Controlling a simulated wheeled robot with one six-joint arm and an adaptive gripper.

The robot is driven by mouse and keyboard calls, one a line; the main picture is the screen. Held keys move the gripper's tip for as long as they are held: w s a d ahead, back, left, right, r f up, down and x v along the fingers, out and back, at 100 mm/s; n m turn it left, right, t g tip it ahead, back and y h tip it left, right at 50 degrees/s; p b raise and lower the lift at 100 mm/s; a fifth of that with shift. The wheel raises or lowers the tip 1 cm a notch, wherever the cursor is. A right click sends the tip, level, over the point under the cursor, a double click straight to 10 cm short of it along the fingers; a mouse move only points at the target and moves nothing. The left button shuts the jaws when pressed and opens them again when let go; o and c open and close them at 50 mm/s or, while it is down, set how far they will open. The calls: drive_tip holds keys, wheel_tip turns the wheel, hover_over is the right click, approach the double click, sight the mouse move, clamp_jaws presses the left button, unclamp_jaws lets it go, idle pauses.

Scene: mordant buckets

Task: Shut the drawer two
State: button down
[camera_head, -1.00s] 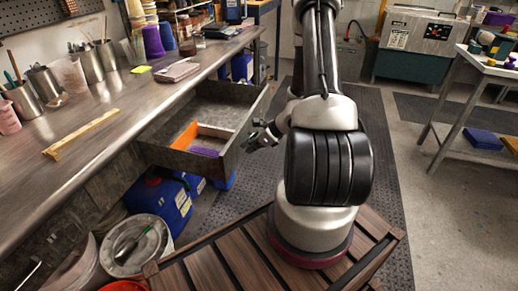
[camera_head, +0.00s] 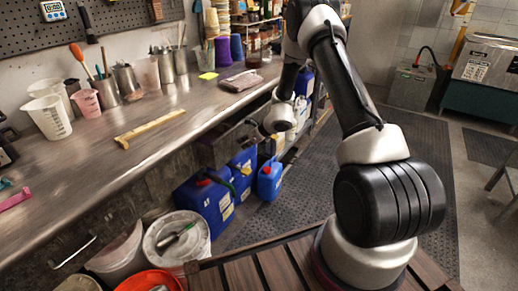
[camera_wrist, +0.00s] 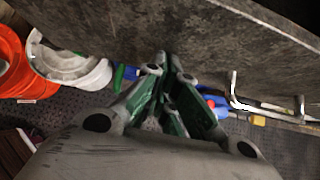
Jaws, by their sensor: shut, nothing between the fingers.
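Drawer two's mottled grey front (camera_head: 222,150) is under the bench in the head view, flush or nearly flush with the bench front. I cannot tell whether a small gap remains, and its inside is hidden. In the wrist view a mottled grey panel (camera_wrist: 190,35), apparently a drawer front, fills the top. A metal bar handle (camera_wrist: 237,92) shows to the right. My gripper (camera_wrist: 165,64) is shut and empty, with its fingertips close to the panel; contact is unclear. In the head view my wrist is beside the drawer front, and the fingers are hard to make out.
The metal bench (camera_head: 170,105) holds jugs, cups and a wooden stick. Blue canisters (camera_head: 205,200) stand below the drawer. A white bucket (camera_head: 177,235) and an orange bucket (camera_head: 150,282) stand at lower left. The dark floor mat (camera_head: 318,190) is clear.

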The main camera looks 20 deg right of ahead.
sight(238, 138)
drive_tip(key=shift+w+a, duration=0.8)
drive_tip(key=shift+w, duration=0.2)
drive_tip(key=shift+w+a, duration=0.75)
drive_tip(key=shift+w, duration=0.2)
